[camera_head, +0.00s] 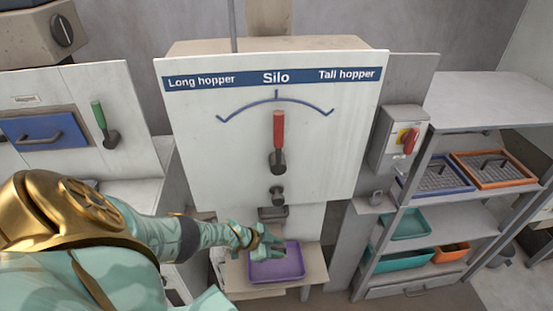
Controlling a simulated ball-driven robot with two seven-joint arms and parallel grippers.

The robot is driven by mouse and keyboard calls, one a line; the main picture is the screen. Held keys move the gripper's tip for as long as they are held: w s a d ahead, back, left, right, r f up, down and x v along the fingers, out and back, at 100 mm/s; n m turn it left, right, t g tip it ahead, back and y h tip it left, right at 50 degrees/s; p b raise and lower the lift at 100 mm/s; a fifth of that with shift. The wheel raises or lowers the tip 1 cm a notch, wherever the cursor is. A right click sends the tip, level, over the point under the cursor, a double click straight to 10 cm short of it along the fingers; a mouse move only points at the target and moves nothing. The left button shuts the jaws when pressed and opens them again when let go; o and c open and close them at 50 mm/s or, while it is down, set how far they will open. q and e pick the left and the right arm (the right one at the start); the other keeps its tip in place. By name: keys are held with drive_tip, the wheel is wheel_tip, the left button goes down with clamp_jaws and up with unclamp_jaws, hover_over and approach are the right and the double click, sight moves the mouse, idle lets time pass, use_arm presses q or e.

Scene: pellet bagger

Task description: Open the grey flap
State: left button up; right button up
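A white silo panel (318,135) with a blue label strip fills the middle of the head view. Below its red-handled lever (279,130) is a dark round knob (277,196). Under the knob a small dark grey piece (272,214) sits at the outlet and looks like the grey flap; I cannot tell whether it is open. My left gripper (268,243) is just below it, over the purple tray (277,266). The gripper is small and partly turned away, so its fingers' opening is unclear, as is any contact. My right gripper is out of view.
The purple tray rests on a small shelf (238,276). To the left are a blue drawer (42,131) and a green lever (99,116).

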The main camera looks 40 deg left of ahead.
use_arm(q)
drive_tip(key=p+v, duration=0.8)
drive_tip(key=v, duration=0.8)
drive_tip(key=shift+p, duration=0.4)
drive_tip(key=shift+s, duration=0.1)
